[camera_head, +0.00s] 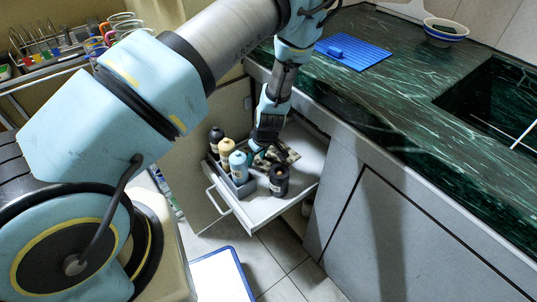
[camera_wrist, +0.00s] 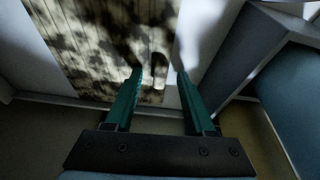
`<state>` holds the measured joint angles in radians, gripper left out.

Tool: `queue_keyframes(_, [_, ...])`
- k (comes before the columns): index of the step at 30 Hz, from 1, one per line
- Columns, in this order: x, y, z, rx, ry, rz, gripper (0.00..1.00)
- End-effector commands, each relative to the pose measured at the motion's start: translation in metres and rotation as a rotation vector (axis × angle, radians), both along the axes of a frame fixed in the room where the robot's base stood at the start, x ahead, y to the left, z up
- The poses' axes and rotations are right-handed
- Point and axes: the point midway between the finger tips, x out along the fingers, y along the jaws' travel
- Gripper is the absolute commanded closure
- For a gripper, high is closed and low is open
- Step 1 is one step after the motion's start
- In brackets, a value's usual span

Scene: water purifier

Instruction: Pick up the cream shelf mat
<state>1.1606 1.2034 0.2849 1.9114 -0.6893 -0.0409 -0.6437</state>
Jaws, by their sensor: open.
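The cream shelf mat (camera_wrist: 85,40) lies flat on the white shelf floor in the wrist view, ribbed and mottled with dark shadow. In the head view a part of the mat (camera_head: 289,154) shows in the pulled-out drawer (camera_head: 304,172), partly hidden by my arm. My gripper (camera_wrist: 160,73) is open and empty, its two green fingers reaching over the mat's near right edge. Whether the fingertips touch the mat I cannot tell. In the head view my gripper (camera_head: 257,152) is down inside the drawer, beside the bottles.
A grey caddy (camera_head: 239,188) with several bottles stands at the drawer's left side. A dark jar (camera_head: 278,180) stands near its front. The green countertop (camera_head: 400,95) overhangs at the right, with a blue mat (camera_head: 353,53) and a bowl (camera_head: 445,30) on it.

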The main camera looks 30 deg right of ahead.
Motion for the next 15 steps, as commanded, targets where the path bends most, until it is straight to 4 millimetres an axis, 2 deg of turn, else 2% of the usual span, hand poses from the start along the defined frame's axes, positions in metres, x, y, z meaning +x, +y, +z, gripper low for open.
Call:
queue_keyframes(6, [0.0002,-0.0002,-0.0001,0.000,0.000,0.000,0.47])
queue_keyframes(15, [0.0001,-0.0001,0.0000,0.000,0.000,0.000,0.81])
